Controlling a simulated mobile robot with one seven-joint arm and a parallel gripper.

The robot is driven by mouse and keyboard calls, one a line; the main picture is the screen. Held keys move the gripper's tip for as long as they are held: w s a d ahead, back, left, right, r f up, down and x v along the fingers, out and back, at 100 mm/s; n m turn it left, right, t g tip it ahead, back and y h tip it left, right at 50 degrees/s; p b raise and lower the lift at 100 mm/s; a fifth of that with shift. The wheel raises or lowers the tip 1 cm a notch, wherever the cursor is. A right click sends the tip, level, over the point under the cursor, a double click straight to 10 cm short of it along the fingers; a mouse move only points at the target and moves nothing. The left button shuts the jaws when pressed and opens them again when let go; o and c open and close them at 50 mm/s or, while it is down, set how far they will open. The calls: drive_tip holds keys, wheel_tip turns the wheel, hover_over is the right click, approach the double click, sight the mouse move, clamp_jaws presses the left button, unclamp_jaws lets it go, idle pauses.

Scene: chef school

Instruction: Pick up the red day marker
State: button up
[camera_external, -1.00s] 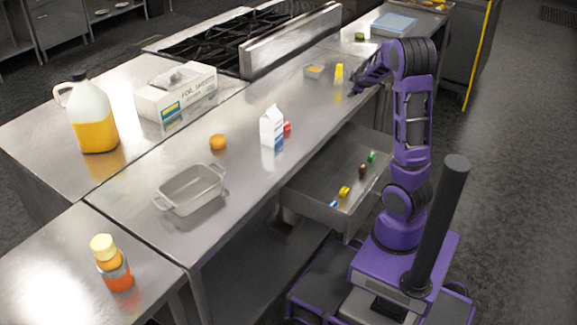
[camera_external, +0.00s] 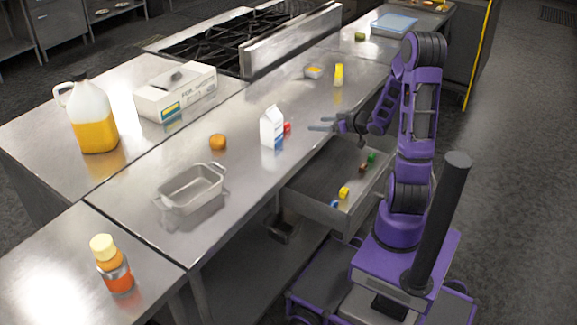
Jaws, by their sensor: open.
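A small red object (camera_external: 288,128), likely the red day marker, stands on the steel counter (camera_external: 245,160) just right of the milk carton (camera_external: 272,127). The carton partly hides it. My gripper (camera_external: 314,123) is open and empty, with its fingers pointing left toward the red object. It is close to the red object and apart from it, near the counter's front edge above the open drawer. Its exact height over the counter is hard to tell.
An open drawer (camera_external: 318,207) below the counter holds several small coloured items. A yellow bottle (camera_external: 339,75) and a small container (camera_external: 313,72) stand farther back. An orange (camera_external: 218,142) and a metal baking dish (camera_external: 192,190) lie to the left.

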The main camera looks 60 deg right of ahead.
drive_tip(key=w+p, duration=0.1)
drive_tip(key=p, duration=0.1)
drive_tip(key=b, duration=0.2)
approach(287, 125)
drive_tip(key=x, duration=0.5)
drive_tip(key=shift+d, duration=0.3)
drive_tip(key=shift+b+x, duration=0.35)
drive_tip(key=shift+x, duration=2.45)
drive_tip(key=shift+a, duration=0.1)
clamp_jaws()
